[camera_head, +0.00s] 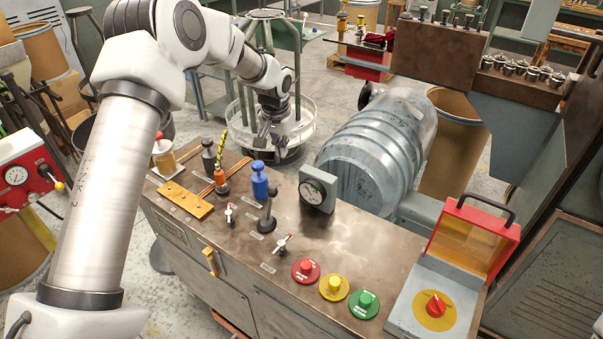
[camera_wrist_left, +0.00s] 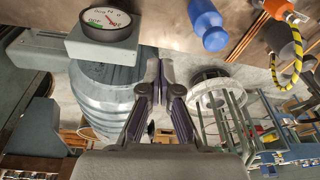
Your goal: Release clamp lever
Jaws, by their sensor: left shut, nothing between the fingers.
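Several levers and handles stand on the bench panel, and I cannot read which is labelled as the clamp lever. A yellow-and-black striped lever with an orange base (camera_head: 222,181) stands near the back edge; its stripes also show in the wrist view (camera_wrist_left: 298,48). A blue cylinder-shaped handle (camera_head: 260,182) is to its right and shows in the wrist view (camera_wrist_left: 208,24). A black-knobbed lever (camera_head: 267,218) is nearer the front. My left gripper (camera_head: 264,139) hangs beyond the back edge, touching none of these. Its fingers (camera_wrist_left: 159,68) are shut and empty. My right gripper is out of view.
A gauge box (camera_head: 317,190) stands right of the levers, before a large ribbed grey drum (camera_head: 379,150). Red (camera_head: 305,270), yellow (camera_head: 334,287) and green (camera_head: 364,304) buttons line the front. A red-lidded switch box (camera_head: 445,290) is at right. An orange block (camera_head: 186,200) lies at left.

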